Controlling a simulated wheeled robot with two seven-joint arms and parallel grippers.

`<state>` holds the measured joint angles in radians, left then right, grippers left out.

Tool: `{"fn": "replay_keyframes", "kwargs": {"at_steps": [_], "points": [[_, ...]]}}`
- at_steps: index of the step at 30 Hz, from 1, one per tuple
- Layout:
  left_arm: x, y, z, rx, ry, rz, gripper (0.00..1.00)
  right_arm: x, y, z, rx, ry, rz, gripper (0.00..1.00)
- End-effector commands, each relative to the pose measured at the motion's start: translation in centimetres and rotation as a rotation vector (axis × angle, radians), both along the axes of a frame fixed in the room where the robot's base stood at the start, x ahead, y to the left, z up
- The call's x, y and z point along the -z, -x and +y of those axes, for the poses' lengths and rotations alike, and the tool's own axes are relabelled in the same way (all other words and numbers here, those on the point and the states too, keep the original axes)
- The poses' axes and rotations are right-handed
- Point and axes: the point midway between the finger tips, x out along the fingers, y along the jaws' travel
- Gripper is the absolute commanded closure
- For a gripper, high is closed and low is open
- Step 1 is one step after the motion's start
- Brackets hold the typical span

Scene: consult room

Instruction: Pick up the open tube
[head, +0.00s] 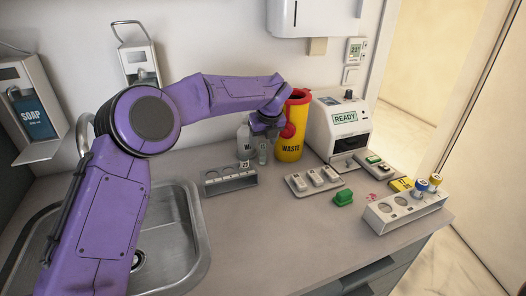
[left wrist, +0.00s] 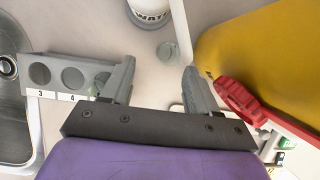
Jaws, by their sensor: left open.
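My left gripper (head: 265,130) reaches in from the left and points down near the yellow waste bin. In the left wrist view its two grey fingers (left wrist: 159,90) stand wide apart with nothing held between them. A small clear grey tube (head: 263,152) stands upright on the counter just below the gripper. A small round grey shape (left wrist: 167,50) shows just beyond the gap between the fingers in the left wrist view; it looks like this tube from above. Whether the tube has a cap is too small to tell. My right gripper is not in view.
A bottle (head: 243,143) stands left of the tube, the yellow waste bin (head: 292,120) right. A grey numbered rack (head: 229,181) lies close to the left finger.

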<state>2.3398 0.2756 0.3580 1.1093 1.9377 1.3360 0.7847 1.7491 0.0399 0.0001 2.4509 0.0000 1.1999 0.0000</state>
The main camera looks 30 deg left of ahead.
Motion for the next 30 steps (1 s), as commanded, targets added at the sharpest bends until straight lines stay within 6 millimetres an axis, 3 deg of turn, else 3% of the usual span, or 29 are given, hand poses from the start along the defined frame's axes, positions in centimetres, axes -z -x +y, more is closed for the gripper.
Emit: {"fn": "replay_keyframes", "kwargs": {"at_steps": [5,9,16,21,23,24,30], "points": [[2.8,-1.6,1.2,0.000,-0.004,0.011,0.41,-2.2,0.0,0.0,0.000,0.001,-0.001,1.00],[4.9,-2.2,1.6,0.000,-0.004,0.010,0.41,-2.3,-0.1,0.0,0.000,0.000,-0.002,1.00],[5.2,-2.3,1.7,0.001,-0.003,0.008,0.41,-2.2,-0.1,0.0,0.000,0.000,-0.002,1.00],[5.1,-2.3,1.7,0.001,-0.004,0.009,0.94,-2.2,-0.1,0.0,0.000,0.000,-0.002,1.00],[5.2,-2.3,1.7,0.001,-0.004,0.009,0.95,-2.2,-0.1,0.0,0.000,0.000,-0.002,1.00],[5.2,-2.2,1.7,0.002,-0.004,0.009,0.99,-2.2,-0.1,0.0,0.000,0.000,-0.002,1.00],[5.2,-2.2,1.6,0.002,-0.003,0.010,1.00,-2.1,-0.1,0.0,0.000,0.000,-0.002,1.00]]}}
